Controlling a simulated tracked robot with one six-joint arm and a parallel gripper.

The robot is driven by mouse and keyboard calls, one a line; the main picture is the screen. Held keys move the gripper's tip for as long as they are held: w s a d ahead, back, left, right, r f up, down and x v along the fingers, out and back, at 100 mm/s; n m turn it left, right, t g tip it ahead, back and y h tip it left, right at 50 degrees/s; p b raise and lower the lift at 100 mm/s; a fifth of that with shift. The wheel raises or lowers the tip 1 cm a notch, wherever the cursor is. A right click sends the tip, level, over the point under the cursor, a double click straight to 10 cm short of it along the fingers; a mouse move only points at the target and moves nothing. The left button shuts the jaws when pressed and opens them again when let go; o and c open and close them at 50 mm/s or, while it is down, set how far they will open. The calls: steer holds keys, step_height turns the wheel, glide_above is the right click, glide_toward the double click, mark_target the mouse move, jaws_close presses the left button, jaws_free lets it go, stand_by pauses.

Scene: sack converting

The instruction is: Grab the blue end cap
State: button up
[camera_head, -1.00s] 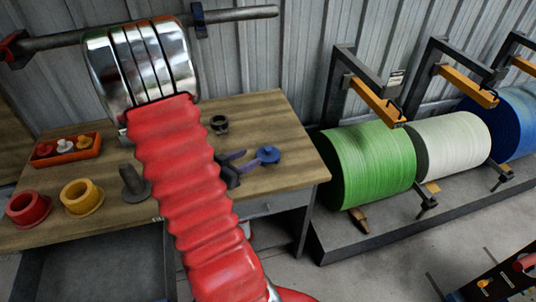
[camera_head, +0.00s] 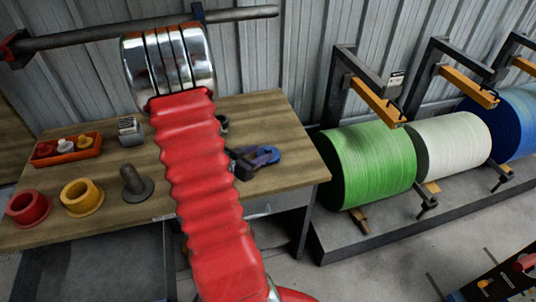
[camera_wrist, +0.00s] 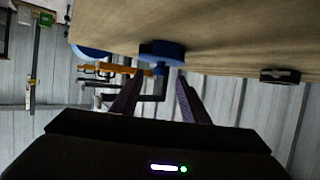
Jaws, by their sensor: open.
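The blue end cap (camera_head: 272,154) lies on the right part of the wooden table in the head view, partly covered by my gripper (camera_head: 258,157). In the wrist view, the cap (camera_wrist: 162,48) is a wide disc against the tabletop with a narrower knob pointing toward me. My gripper (camera_wrist: 158,77) is open there, and the knob shows between the two purple fingertips. I cannot tell whether either finger touches it.
The table (camera_head: 290,140) also holds a red ring (camera_head: 22,212), a yellow ring (camera_head: 68,204), a dark flanged post (camera_head: 136,193), an orange tray (camera_head: 50,158) and a grey block (camera_head: 130,127). A dark ring (camera_wrist: 280,76) sits near the cap. Green roll (camera_head: 365,170) stands right.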

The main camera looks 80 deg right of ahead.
mark_target(266, 150)
steer(key=shift+x, duration=1.95)
steer(key=shift+c, duration=0.2)
steer(key=shift+r, duration=0.1)
jaws_close()
